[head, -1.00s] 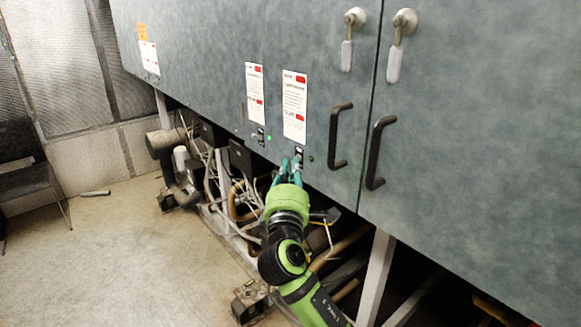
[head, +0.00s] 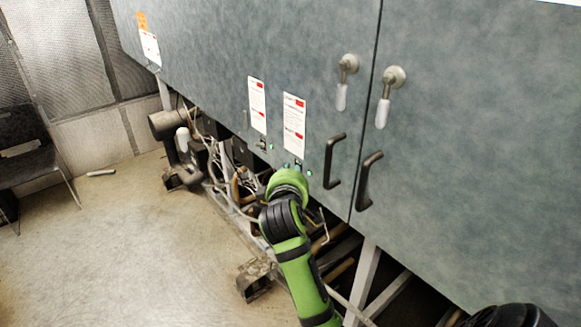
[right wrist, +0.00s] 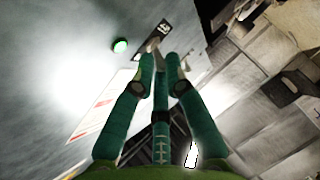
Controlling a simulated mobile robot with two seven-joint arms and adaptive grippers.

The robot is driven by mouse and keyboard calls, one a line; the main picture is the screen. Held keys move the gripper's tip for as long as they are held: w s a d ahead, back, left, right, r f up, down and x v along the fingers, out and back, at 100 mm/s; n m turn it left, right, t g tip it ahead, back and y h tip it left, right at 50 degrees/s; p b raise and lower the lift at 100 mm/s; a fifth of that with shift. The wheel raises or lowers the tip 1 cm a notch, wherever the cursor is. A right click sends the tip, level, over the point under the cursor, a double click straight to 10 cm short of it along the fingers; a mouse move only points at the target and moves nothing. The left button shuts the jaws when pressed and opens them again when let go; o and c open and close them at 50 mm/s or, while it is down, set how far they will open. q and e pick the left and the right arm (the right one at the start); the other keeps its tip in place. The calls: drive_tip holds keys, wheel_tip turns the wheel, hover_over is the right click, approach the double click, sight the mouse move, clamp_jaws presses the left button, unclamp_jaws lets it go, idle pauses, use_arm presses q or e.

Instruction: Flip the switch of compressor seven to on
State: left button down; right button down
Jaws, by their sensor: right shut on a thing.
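A small switch (head: 298,163) sits on the grey cabinet's lower edge, below the right-hand white label (head: 294,126). It also shows in the right wrist view (right wrist: 157,36). A green light (head: 309,173) beside it is lit, and it glows in the wrist view too (right wrist: 120,46). My right gripper (head: 289,169) reaches up to this switch, with teal fingers (right wrist: 160,62) drawn together and shut on it. The gripper's body hides part of the fingers in the head view. The label's print is too small to read. My left gripper is not in view.
A second switch (head: 262,144) with a lit green light (head: 271,147) lies to the left, under another label (head: 257,105). Black door handles (head: 334,161) stick out on the right. Pipes and machinery fill the space beneath the cabinet. Open floor (head: 110,250) lies left.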

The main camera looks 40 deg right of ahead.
drive_tip(key=shift+f+y, duration=0.25)
drive_tip(key=shift+y, duration=0.15)
drive_tip(key=c, duration=1.3)
unclamp_jaws()
drive_tip(key=shift+c, duration=0.2)
drive_tip(key=shift+a+r, duration=0.1)
drive_tip(key=shift+r, duration=0.05)
drive_tip(key=shift+r, duration=0.1)
drive_tip(key=shift+s, duration=0.1)
drive_tip(key=v, duration=0.8)
